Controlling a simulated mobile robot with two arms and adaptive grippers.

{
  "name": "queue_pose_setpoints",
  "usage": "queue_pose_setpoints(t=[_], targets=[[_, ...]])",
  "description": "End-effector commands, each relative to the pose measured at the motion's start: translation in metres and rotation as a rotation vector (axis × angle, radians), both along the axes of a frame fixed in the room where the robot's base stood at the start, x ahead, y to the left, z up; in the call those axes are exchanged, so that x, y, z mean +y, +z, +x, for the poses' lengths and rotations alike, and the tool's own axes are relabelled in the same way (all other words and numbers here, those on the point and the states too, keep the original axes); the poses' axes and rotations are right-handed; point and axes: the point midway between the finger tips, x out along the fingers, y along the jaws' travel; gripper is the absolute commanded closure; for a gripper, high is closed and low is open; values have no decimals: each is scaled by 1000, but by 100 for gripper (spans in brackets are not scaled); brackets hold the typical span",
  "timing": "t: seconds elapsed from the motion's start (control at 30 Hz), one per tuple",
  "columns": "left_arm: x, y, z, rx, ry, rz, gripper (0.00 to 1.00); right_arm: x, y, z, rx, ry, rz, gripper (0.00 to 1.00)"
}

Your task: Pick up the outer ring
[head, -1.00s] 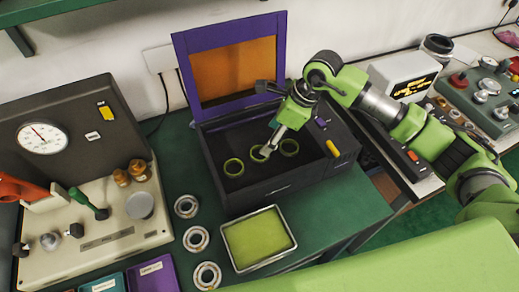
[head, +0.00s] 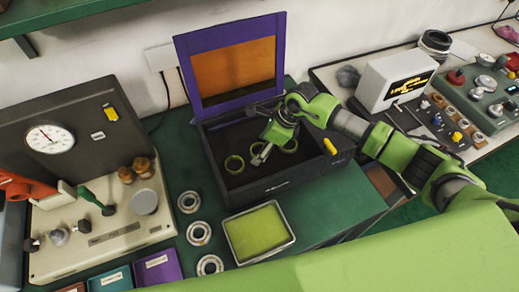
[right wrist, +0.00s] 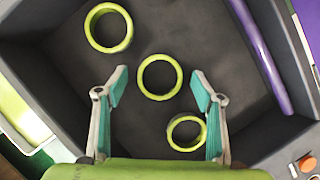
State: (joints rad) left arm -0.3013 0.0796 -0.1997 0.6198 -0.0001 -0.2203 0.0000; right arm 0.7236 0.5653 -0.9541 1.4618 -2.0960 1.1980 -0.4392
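Three yellow-green rings lie on the floor of a dark open box (head: 285,184). In the right wrist view they are the upper-left ring (right wrist: 109,47), the middle ring (right wrist: 160,96) and the lower-right ring (right wrist: 187,149). In the head view, the left ring (head: 234,171) and right ring (head: 291,150) show; my right gripper (head: 260,155) largely covers the middle one. The right gripper is open and empty over the box. In the right wrist view the middle ring appears between its fingertips (right wrist: 160,88), and I see no contact. My left gripper is out of view.
The box's purple-framed lid (head: 234,64) stands open at the back. A purple rod (right wrist: 262,55) lies along one inner wall. A tray with a green pad (head: 258,234) and several metal bearings (head: 199,233) sit in front and left. A gauge machine (head: 80,150) stands left.

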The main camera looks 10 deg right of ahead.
Motion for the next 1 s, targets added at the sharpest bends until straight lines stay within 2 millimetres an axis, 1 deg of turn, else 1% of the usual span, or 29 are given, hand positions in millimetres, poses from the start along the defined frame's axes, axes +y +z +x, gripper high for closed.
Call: queue_pose_setpoints(t=[0.03,0.07,0.1,0.17,0.47,0.67,0.77,0.83,0.87,1.0], targets=[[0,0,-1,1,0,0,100,0,0,0,0,0,0,49],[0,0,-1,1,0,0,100,0,0,0,0,0,0,56],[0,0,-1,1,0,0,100,0,0,0,0,0,0,67],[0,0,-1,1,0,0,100,0,0,0,0,0,0,81],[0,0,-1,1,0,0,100,0,1,0,0,0,1,81],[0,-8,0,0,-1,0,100,0,8,1,-3,0,2,81],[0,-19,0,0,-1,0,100,0,19,2,-7,1,1,81],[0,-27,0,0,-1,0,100,-1,32,0,-7,2,1,81],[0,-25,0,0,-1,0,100,-2,37,-5,-5,3,0,81],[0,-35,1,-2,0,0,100,-5,61,-27,-6,3,-1,81]])
